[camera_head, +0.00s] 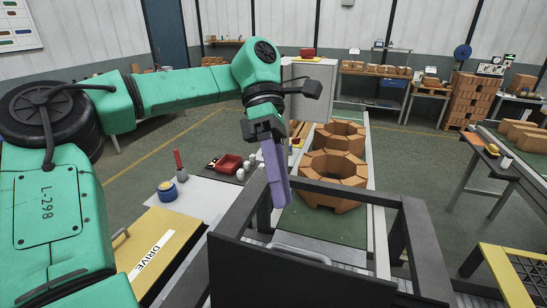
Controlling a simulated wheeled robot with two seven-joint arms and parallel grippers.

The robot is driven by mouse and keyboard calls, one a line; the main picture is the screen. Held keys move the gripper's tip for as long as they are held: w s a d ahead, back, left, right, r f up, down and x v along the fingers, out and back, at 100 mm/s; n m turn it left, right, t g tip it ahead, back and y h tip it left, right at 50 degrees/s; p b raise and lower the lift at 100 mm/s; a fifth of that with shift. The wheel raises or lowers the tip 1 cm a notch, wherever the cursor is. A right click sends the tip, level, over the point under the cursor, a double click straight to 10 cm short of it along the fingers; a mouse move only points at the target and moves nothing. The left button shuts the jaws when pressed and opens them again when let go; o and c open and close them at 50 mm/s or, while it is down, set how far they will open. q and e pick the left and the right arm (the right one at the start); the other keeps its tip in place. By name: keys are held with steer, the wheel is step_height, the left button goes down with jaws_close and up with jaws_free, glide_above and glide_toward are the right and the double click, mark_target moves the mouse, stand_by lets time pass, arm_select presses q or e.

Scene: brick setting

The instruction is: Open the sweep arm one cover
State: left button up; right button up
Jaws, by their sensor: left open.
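A dark panel (300,283) with a pale bar handle (302,252) near its top edge stands at the front, below a grey frame (395,190). I cannot read a label on it, so I cannot tell if it is the sweep arm one cover. A yellow cover (185,232) marked DRIVE, with a small handle, lies to its left. My left gripper (278,198) points down with long lilac fingers, open, above and behind the handle and apart from it. Its fingers overlap in this view and nothing shows between them. My right gripper is out of view.
Rings of orange bricks (334,172) stand on the green bed (322,222) behind the frame. A blue tape roll (167,190) and a red tray (229,164) lie on the left surface. Brick stacks stand at the back right.

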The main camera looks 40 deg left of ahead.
arm_select(q)
steer(key=p+v, duration=0.1)
steer(key=v, duration=0.5)
stand_by(0.4)
